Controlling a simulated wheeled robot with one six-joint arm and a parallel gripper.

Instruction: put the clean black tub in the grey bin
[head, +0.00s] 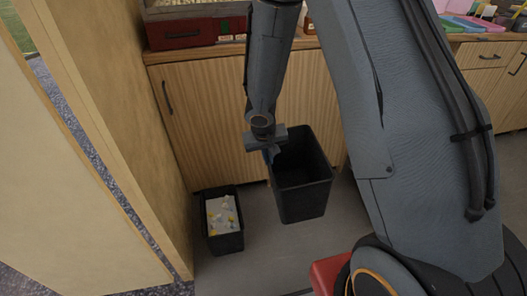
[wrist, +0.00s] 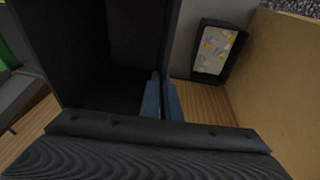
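An empty black tub (head: 303,197), tall with an open top, is in front of the wooden cupboard. My gripper (head: 270,150) is at its left rim. In the wrist view the two blue fingertips (wrist: 162,98) are close together on either side of the tub's wall, shut on it. The tub (wrist: 85,50) fills the upper left of that view, its dark inside empty. I cannot tell for sure whether its base is clear of the floor. I cannot make out a grey bin in either view.
A smaller black container (head: 228,243) with white and yellow litter stands on the grey floor, left of the tub; it also shows in the wrist view (wrist: 208,77). A wooden panel (head: 110,130) closes off the left. The cupboard (head: 205,115) stands behind. Floor in front is clear.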

